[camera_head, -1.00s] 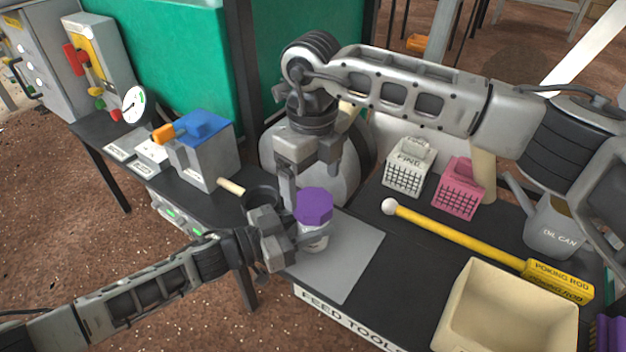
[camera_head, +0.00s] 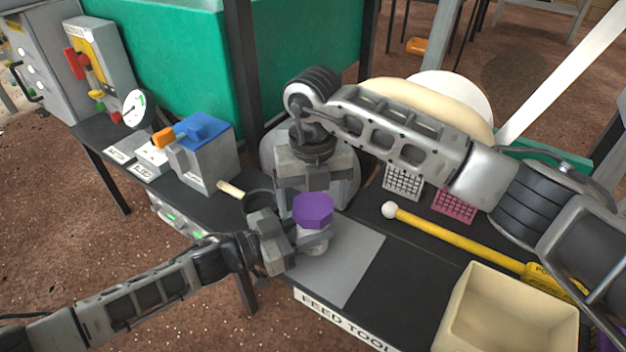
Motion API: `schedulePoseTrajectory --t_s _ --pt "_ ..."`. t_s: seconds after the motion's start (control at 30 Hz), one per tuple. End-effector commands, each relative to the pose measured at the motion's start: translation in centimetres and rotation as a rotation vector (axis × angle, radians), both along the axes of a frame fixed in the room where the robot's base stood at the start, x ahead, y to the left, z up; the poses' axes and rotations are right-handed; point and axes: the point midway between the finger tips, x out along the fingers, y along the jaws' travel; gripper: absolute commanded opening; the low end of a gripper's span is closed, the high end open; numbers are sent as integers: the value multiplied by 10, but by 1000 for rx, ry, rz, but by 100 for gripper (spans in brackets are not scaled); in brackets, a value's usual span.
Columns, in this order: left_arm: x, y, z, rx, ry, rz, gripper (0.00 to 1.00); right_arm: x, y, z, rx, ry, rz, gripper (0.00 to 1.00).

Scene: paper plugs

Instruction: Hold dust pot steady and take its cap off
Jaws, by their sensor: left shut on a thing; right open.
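The dust pot (camera_head: 314,240) is a pale jar standing on the grey mat (camera_head: 345,268), with a purple faceted cap (camera_head: 313,209) on top. My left gripper (camera_head: 290,244) comes in from the left and is shut on the pot's body. My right gripper (camera_head: 308,188) comes down from above, just behind the cap. It is open, and its fingers are mostly hidden behind the cap, so I cannot tell whether they touch it.
A yellow poking rod (camera_head: 455,238) lies across the black table. A cream bin (camera_head: 508,315) stands at the front right. White (camera_head: 403,184) and pink (camera_head: 455,205) baskets are partly behind my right arm. A grey box with a blue top (camera_head: 203,150) stands at left.

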Motion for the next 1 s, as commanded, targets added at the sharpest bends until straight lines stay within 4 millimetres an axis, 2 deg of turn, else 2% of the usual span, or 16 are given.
schedulePoseTrajectory --t_s 0.1,0.37,0.4,0.5,0.57,0.7,0.77,0.87,1.0 --pt "0 1 -2 4 4 2 0 0 0 -8 0 0 1 84" --pt "0 1 -3 4 4 2 0 0 0 -9 -1 -1 1 84" --pt "0 1 -3 4 4 2 0 0 0 -9 -1 -1 1 81" --pt "0 1 -3 4 4 2 0 0 0 -9 -1 -1 2 53" --pt "0 1 -3 4 4 2 0 0 0 -9 -1 0 2 39" --pt "0 1 -3 4 4 2 0 0 0 -9 -1 -1 23 38" --pt "0 1 -3 4 4 2 0 0 0 -9 -1 -1 81 38" --pt "0 1 -3 3 5 2 0 1 0 -8 -1 -2 277 38" --pt "0 1 -3 3 5 2 0 1 0 -8 1 -1 655 38"
